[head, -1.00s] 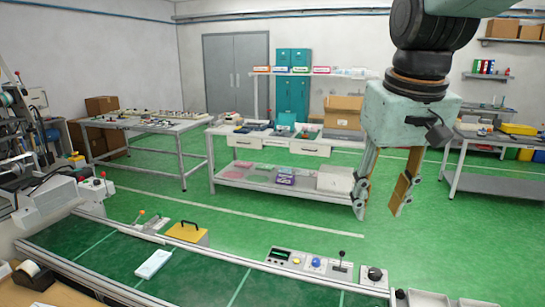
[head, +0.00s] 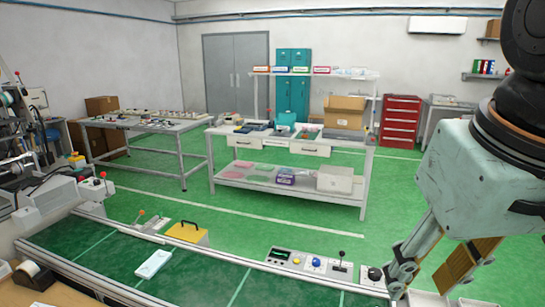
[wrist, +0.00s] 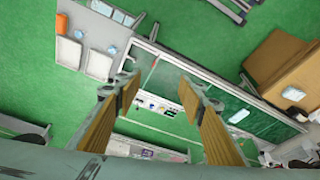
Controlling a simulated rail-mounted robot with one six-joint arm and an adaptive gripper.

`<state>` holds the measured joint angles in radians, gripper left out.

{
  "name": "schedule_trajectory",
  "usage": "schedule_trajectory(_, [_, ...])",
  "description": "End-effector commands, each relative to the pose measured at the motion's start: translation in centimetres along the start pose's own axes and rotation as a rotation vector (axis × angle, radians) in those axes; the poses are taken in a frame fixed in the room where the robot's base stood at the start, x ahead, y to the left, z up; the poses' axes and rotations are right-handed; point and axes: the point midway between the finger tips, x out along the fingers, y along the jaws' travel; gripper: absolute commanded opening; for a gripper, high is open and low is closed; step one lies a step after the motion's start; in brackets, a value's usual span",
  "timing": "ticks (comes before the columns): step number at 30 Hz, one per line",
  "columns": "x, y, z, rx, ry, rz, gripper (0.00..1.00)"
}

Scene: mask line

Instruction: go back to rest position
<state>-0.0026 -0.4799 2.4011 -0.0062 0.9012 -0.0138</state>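My gripper (head: 425,281) is at the lower right of the head view, in front of the right end of the green conveyor line. Its two fingers are spread apart with nothing between them. The wrist view also shows my gripper (wrist: 160,98) open, with the floor and the line's control panel seen far off between the fingers. The lower part of the fingers is close to the bottom edge of the head view.
The green conveyor (head: 110,260) runs along the front with a white pack (head: 154,264) on it. A control panel (head: 310,264) stands at its far edge. A workbench (head: 290,185) and a red drawer cabinet (head: 400,120) stand further back, with open green floor between.

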Motion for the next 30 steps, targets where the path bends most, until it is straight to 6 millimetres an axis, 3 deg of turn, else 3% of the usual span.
schedule_trajectory(6, [0.0, -0.1, 3.7, 0.011, 0.015, -0.001, 0.37])
schedule_trajectory(12, [0.2, -0.2, 5.8, 0.018, 0.022, -0.002, 0.37])
schedule_trajectory(30, [0.3, -0.2, 6.4, 0.019, 0.023, -0.003, 0.37])
